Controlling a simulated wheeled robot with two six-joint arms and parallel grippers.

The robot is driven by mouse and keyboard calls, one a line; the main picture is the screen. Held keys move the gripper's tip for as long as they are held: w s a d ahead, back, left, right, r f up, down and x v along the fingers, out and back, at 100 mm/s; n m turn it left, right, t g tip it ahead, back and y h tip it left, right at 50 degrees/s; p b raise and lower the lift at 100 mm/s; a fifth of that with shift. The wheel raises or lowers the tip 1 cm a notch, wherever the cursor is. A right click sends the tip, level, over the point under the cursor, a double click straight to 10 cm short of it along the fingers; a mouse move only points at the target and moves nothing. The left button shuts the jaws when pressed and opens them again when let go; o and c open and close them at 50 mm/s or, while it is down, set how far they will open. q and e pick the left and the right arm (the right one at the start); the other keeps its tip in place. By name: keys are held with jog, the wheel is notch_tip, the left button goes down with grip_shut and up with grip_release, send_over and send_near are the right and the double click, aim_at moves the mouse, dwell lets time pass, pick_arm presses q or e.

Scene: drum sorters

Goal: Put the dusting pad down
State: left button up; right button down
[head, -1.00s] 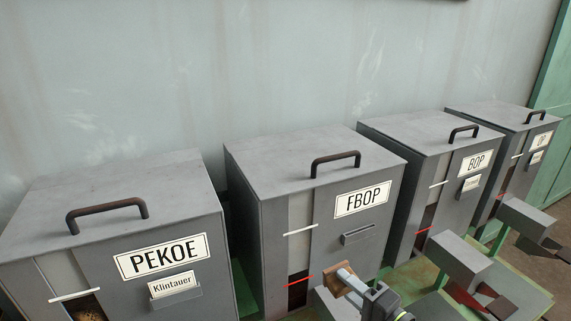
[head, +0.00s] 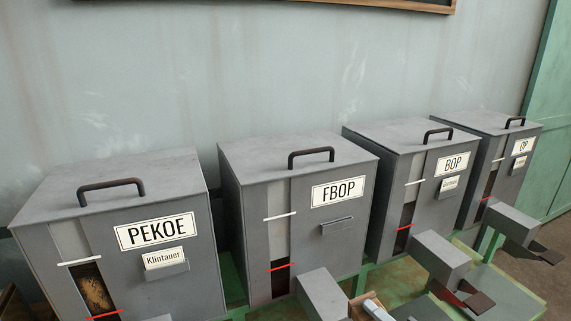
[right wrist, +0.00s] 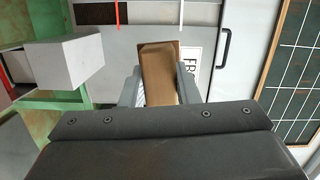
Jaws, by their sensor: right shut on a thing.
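The dusting pad (right wrist: 160,78) is a brown block held between the two grey fingers of my right gripper (right wrist: 158,90) in the right wrist view. In the head view only a small brown part of the pad (head: 361,304) shows at the bottom edge, beside my right gripper (head: 372,309), in front of the FBOP bin (head: 300,230). The pad is in the air; whether it touches anything beneath cannot be told. My left gripper is not in view.
Grey bins PEKOE (head: 115,240), BOP (head: 425,205) and OP (head: 510,185) stand in a row with FBOP, with dark handles on top. Grey chutes (head: 440,257) jut out in front on a green frame (head: 400,285). A framed board (head: 300,3) hangs above.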

jog(key=s+d+f+b, duration=0.1)
jog(key=s+d+b, duration=0.1)
jog(key=s, duration=0.3)
jog(key=shift+s+d+f+m+t+h+b, duration=0.3)
jog(key=shift+s+d+f+h+b, duration=0.1)
jog(key=shift+b, duration=0.05)
